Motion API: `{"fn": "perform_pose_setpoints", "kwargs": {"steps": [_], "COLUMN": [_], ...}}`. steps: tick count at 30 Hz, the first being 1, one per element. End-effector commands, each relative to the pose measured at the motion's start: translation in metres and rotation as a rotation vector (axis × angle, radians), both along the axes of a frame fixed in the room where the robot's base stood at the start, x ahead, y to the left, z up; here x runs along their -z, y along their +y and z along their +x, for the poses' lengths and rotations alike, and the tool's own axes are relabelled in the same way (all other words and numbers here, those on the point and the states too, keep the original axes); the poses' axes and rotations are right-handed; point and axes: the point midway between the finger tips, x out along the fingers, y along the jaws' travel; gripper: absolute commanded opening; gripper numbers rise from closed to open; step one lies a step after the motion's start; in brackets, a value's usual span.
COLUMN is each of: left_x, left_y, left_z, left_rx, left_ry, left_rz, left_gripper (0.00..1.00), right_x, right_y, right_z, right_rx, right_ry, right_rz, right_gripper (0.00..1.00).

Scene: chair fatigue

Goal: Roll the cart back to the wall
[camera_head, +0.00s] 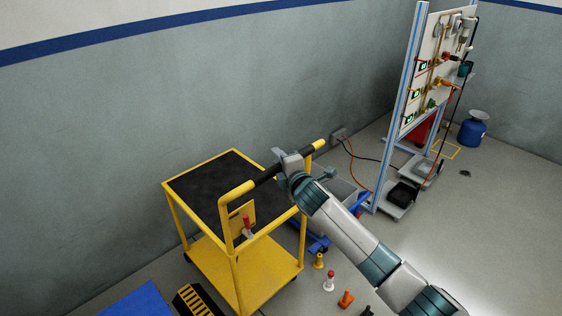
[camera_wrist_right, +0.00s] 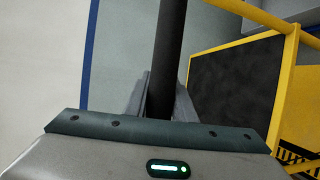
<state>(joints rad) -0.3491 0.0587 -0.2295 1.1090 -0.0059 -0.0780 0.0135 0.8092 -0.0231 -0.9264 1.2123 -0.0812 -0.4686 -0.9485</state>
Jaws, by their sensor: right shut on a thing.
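The yellow cart (camera_head: 172,208) has a black top mat, a yellow lower shelf and a push bar with a black grip. It stands upright on the floor close to the grey wall (camera_head: 90,140). My right gripper (camera_head: 288,163) is shut on the cart's black handle grip (camera_head: 268,174). In the right wrist view the black handle (camera_wrist_right: 168,60) runs up from between the fingers, and the cart's dark top (camera_wrist_right: 235,80) and yellow frame (camera_wrist_right: 294,60) lie to the right. My left gripper is out of view.
A test panel (camera_head: 432,75) on an aluminium frame stands at the right, with cables on the floor. A grey bin (camera_head: 340,187), a blue mat (camera_head: 140,302), a striped black-yellow item (camera_head: 193,300) and small coloured pieces (camera_head: 328,281) lie near the cart.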

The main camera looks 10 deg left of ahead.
Motion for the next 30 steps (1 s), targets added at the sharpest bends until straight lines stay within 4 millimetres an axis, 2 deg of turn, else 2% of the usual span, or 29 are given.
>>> {"fn": "perform_pose_setpoints", "kwargs": {"steps": [2,3,5,20,30], "left_x": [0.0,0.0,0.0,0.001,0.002], "left_y": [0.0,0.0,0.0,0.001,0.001], "left_z": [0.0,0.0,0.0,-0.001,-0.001], "left_rx": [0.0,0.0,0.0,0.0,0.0], "left_ry": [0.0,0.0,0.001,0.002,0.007], "left_rz": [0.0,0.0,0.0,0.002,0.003], "left_gripper": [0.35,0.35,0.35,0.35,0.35], "right_x": [-0.004,-0.004,-0.004,-0.002,-0.007], "right_y": [0.001,0.001,0.001,-0.002,-0.019], "right_z": [0.001,0.001,0.001,-0.003,-0.028], "right_rx": [0.0,0.0,0.0,0.0,-0.001], "right_ry": [-0.004,-0.004,-0.005,-0.002,-0.003], "right_rz": [0.003,0.003,0.003,0.001,0.002], "right_gripper": [0.0,0.28,0.42,0.42,0.42]}}
